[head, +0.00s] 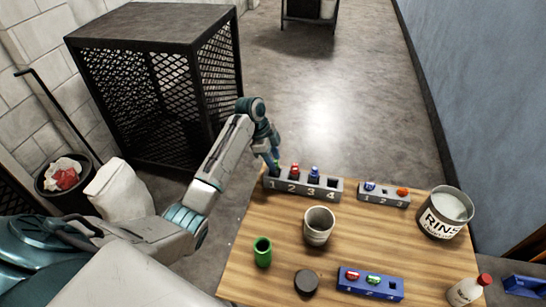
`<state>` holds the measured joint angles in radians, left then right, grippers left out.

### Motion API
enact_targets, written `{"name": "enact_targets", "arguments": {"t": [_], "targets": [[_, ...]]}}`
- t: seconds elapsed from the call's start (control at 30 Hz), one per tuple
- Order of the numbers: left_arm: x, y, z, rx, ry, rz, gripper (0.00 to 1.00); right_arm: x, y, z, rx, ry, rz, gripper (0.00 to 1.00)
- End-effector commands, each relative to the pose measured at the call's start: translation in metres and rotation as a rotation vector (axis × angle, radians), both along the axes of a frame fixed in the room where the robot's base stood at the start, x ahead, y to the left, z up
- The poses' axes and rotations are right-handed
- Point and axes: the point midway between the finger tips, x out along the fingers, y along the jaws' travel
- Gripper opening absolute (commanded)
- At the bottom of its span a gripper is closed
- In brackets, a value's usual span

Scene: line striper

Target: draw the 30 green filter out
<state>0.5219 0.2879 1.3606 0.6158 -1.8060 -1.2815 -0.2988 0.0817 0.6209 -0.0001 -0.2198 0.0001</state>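A long grey rack (303,190) numbered 1 to 4 stands at the table's back left. My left gripper (274,166) points down at its slot 1, and a bit of green shows at the fingertips. The fingers hide most of what is there, and I cannot tell whether they are shut on it. A red filter (295,170) is in slot 2 and a blue filter (314,173) in slot 3; slot 4 looks empty. Another green filter (373,279) lies in the blue tray. Filter numbers are too small to read. My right gripper is out of view.
The blue tray (370,290) also holds a red piece. A short grey rack (384,198), a tin (445,213), a beige cup (319,227), a green cup (263,252), a dark round lid (306,282) and a white bottle (466,291) stand on the wooden table (350,250).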

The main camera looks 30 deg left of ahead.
Motion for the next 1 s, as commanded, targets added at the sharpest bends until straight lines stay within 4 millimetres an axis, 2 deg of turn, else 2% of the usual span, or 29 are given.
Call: {"name": "enact_targets", "arguments": {"t": [0.13, 0.17, 0.33, 0.37, 1.0], "targets": [[-0.0001, -0.0001, -0.0005, 0.0, 0.0, 0.0, 0.4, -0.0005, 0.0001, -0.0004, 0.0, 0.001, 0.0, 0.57], [-0.0001, -0.0001, -0.0005, 0.0, 0.0, 0.0, 0.36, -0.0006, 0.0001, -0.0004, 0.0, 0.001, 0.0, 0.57], [-0.0001, -0.0002, -0.0005, 0.0, 0.0, 0.0, 0.03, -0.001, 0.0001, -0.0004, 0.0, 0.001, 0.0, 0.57], [-0.0001, -0.0002, -0.0004, 0.0, 0.0, 0.0, 0.0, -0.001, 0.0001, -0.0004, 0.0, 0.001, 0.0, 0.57], [-0.0001, -0.0001, 0.0067, 0.0, 0.0, 0.0, 0.0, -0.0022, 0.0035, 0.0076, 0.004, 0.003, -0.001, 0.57]]}}
